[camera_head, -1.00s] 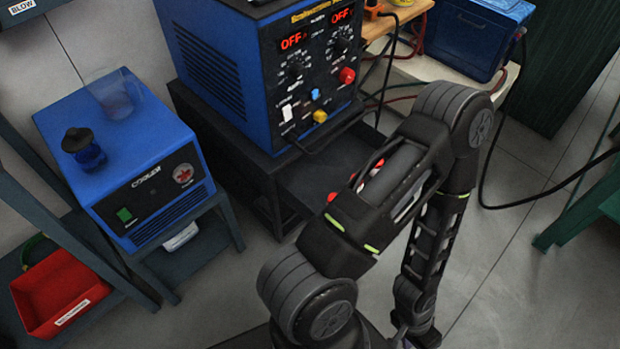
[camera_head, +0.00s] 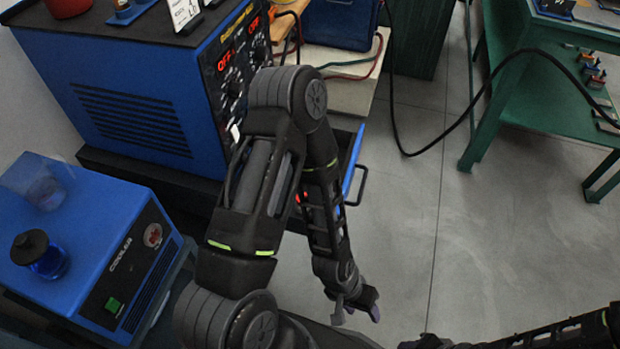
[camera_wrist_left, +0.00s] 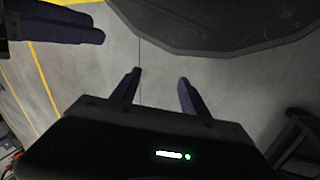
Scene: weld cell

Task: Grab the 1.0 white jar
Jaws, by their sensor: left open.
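I cannot make out a white jar marked 1.0 in either view. My left gripper (camera_head: 357,311) hangs low over the grey floor in the head view, in front of the blue welding unit. In the left wrist view its two purple fingers (camera_wrist_left: 160,80) are apart with only floor between them. My right arm (camera_head: 560,332) comes in at the lower right of the head view. Purple fingers at the upper left of the left wrist view (camera_wrist_left: 75,30) look like those of my right gripper; their opening is unclear.
The blue welding unit (camera_head: 110,105) carries white cards (camera_head: 182,12) and a red item (camera_head: 68,6), cut off at the top. A blue cooler (camera_head: 85,225) holds a dark-capped blue jar (camera_head: 42,258) and a clear vessel (camera_head: 45,190). A green bench (camera_head: 550,105) stands right. Floor between is clear.

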